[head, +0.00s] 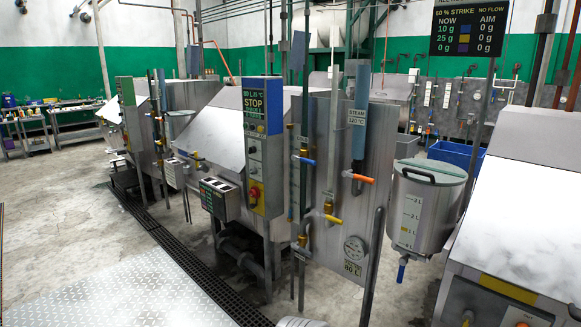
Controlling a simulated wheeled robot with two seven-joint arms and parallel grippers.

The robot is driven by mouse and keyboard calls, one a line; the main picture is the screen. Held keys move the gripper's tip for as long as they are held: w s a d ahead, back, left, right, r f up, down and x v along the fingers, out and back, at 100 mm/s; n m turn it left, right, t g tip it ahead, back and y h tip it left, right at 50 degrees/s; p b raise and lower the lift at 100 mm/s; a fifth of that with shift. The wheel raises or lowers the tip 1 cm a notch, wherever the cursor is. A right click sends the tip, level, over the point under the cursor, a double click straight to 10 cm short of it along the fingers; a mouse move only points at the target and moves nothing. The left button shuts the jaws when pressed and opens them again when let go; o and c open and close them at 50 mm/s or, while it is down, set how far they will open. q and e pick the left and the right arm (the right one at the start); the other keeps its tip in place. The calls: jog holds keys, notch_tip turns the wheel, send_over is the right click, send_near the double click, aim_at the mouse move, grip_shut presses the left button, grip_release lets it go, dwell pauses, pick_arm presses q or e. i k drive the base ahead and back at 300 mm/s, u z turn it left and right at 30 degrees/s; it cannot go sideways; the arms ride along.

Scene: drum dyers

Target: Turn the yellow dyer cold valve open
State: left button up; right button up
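The machine at the right edge carries a yellow band (508,288) on its front under a pale sloping hood (525,215). Only part of this machine is in view, and I cannot make out a cold valve on it. The middle machine has a control panel (262,145) with a blue band. The pale lever looks roughly level. Neither gripper shows in the head view.
A lidded measuring tank (426,205) hangs between the middle and right machines. A floor grating (185,262) runs before the machines, beside a metal floor plate (110,295). Grey floor is clear at left. A dark sign (465,30) hangs above. Blue bins (455,153) stand behind.

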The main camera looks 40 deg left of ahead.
aim_at(305, 161)
jog(key=u, duration=0.7)
jog(key=i, duration=0.6)
jog(key=u, duration=0.75)
jog(key=i, duration=0.7)
jog(key=u, duration=0.35)
jog(key=k, duration=0.95)
jog(key=u, duration=1.05)
jog(key=i, duration=1.9)
jog(key=z, duration=0.9)
jog(key=i, duration=1.3)
jog(key=z, duration=1.25)
